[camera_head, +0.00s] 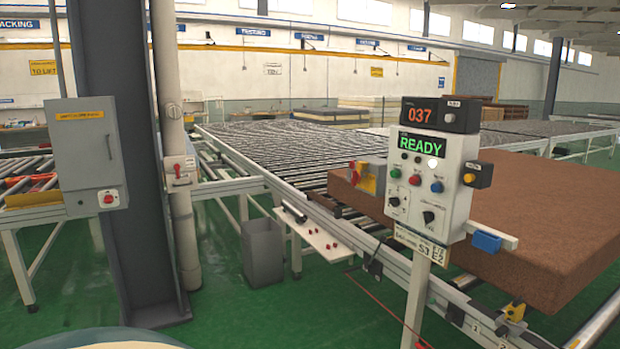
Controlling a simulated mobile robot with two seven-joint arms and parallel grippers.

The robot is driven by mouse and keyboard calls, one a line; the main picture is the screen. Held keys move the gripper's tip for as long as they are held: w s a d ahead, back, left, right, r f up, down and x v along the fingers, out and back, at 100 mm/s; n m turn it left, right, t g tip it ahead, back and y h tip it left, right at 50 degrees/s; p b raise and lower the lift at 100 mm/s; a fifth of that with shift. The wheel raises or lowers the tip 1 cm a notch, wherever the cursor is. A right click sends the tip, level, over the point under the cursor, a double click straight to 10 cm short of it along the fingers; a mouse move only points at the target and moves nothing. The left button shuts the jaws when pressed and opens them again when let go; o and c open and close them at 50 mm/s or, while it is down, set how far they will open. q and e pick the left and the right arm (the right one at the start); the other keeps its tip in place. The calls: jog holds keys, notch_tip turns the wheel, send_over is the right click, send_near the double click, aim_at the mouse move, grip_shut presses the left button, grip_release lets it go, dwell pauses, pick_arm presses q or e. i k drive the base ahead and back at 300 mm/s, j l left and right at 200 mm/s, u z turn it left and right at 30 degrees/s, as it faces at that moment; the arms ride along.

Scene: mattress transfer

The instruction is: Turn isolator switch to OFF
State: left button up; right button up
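No switch is legibly marked as the isolator. A grey control box (455,190) stands on a post, with a lit green READY display (421,146), coloured buttons and black rotary knobs (428,217). A yellow, red and grey device (370,178) sits at its left side, partly overlapped by the box edge. A small white box with a red part (181,172) is on the pipe. Switch positions are too small to read. Neither gripper is in view.
A dark column (125,170) and a pale pipe (172,120) stand left of centre. A roller conveyor (300,150) runs behind the control box, with a brown mattress block (550,220) on it. A grey bin (262,252) stands on the green floor.

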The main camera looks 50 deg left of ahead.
aim_at(355, 177)
jog(key=u, duration=1.4)
jog(key=i, duration=0.2)
